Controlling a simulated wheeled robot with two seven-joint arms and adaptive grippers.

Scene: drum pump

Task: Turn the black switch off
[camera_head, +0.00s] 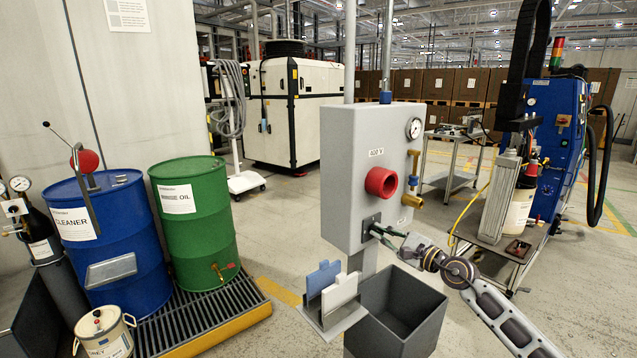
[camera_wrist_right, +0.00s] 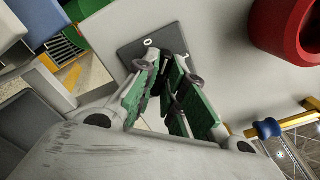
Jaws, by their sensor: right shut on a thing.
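The black switch (camera_wrist_right: 162,68) sits on a dark plate (camera_wrist_right: 133,53) marked "0" on the grey box (camera_head: 342,165). In the head view the plate (camera_head: 371,221) is low on the front of that box, and the gripper partly covers it. My right gripper (camera_head: 377,233) reaches it from the lower right. In the right wrist view its green-padded fingers (camera_wrist_right: 166,72) come together on the switch, which they mostly hide. I cannot tell the switch's exact angle. My left gripper is not in view.
A red round socket (camera_head: 381,181) protrudes just above the switch, with brass fittings (camera_head: 412,201) on the box's right side. Below are a holder with blue and white cards (camera_head: 332,292) and an open grey bin (camera_head: 395,310). Blue and green drums (camera_head: 195,222) stand left.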

